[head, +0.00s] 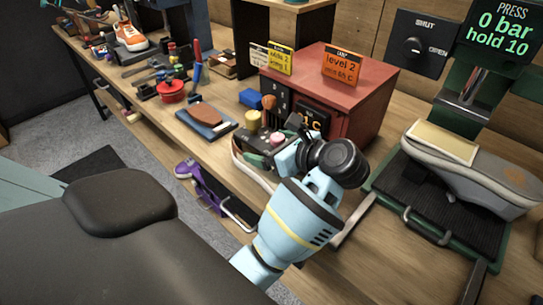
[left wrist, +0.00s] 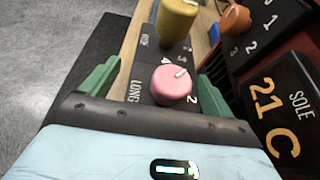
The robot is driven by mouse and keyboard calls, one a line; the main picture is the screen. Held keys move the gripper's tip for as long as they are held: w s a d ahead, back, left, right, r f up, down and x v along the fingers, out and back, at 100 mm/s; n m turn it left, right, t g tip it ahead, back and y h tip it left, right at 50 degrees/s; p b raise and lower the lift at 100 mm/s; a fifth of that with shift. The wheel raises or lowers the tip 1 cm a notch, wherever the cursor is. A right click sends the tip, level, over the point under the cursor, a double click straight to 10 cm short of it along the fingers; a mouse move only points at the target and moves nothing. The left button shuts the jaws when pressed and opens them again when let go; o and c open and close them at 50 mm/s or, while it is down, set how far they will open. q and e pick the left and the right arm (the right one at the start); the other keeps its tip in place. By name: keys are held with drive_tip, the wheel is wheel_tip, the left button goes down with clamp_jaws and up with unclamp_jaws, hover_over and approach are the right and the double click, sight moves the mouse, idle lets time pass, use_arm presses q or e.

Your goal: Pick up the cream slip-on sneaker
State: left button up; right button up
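A grey low shoe (head: 485,180) with a cream panel on top lies on the black ribbed bed of a press at the right. I cannot tell whether it is the cream slip-on; no other shoe in view looks clearly cream. My left gripper (head: 276,146) is far to its left, over small controls by the red box. In the left wrist view its green fingers (left wrist: 157,84) are spread apart, with a pink knob (left wrist: 171,85) seen between them. Contact with the knob cannot be made out. My right gripper is not in view.
The red box (head: 345,95) with orange and yellow labels stands behind my left gripper. The press display (head: 500,30) reads 0 bar, hold 10. An orange sneaker (head: 130,38) and tools sit far left.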

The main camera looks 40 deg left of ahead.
use_arm(q)
drive_tip(key=c, duration=1.8)
drive_tip(key=shift+r, duration=0.1)
wheel_tip(320, 180, up, 18)
drive_tip(key=shift+f, duration=0.1)
